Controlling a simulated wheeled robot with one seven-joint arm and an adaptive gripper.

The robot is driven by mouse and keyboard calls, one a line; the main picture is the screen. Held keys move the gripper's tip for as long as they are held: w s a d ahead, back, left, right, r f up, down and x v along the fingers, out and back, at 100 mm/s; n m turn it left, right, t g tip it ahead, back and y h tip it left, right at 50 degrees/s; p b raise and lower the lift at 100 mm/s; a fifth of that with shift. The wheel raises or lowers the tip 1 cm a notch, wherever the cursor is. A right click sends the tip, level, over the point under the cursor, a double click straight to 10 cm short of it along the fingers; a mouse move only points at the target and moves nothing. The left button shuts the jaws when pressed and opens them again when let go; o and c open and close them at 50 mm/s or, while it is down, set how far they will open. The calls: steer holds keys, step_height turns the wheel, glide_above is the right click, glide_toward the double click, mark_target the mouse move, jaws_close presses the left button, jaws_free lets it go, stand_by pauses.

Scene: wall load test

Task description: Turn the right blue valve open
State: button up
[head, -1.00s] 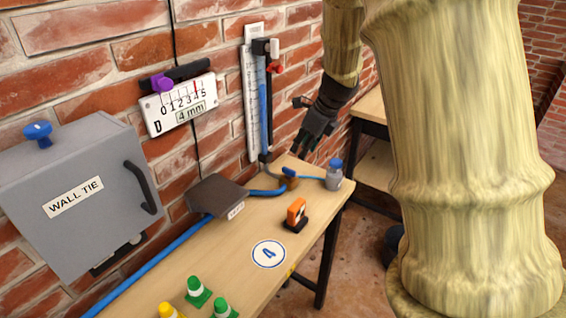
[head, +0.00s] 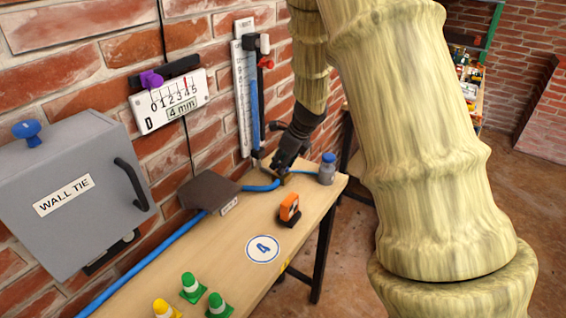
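The right blue valve (head: 286,179) sits on the far end of the bench, in the blue hose line beside the wall. Only a bit of its brownish body shows; its blue handle is hidden by my gripper. My gripper (head: 280,167) is dark and points down right at the valve, from above. I cannot tell whether its fingers touch the handle or how far apart they are. The blue hose (head: 262,187) runs from the valve to a dark grey box (head: 211,190), and a thinner blue line leads right to a grey bottle with a blue cap (head: 327,170).
An orange and black device (head: 289,209) and a round "4" marker (head: 262,249) lie on the bench (head: 232,263). Green cones (head: 192,287) stand in front.

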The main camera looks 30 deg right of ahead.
steer(key=shift+c, duration=0.4)
jaws_close()
steer(key=shift+r+n+p, duration=0.15)
steer(key=shift+n+p, duration=0.25)
steer(key=shift+p, duration=0.2)
steer(key=shift+d+r+n+y+p, duration=0.1)
steer(key=shift+n+y+p, duration=0.3)
steer(key=shift+n+p, duration=0.3)
steer(key=n+p, duration=0.2)
steer(key=n+g+y+p, duration=0.1)
steer(key=n+p, duration=0.1)
steer(key=shift+d+g, duration=0.1)
steer(key=shift+g, duration=0.2)
steer(key=n+g+p, duration=0.1)
steer(key=n, duration=0.1)
steer(key=n+g+p, duration=0.1)
steer(key=n+p, duration=0.1)
steer(key=n, duration=0.1)
steer(key=shift+w+n+y+p, duration=0.2)
steer(key=shift+n+y+p, duration=0.1)
steer(key=shift+y, duration=0.1)
steer(key=n, duration=0.2)
steer(key=n+g+p, duration=0.1)
steer(key=n, duration=0.1)
steer(key=n+g, duration=0.1)
steer(key=shift+w+f+n, duration=0.1)
steer(key=shift+f+n, duration=0.15)
steer(key=shift+n, duration=0.15)
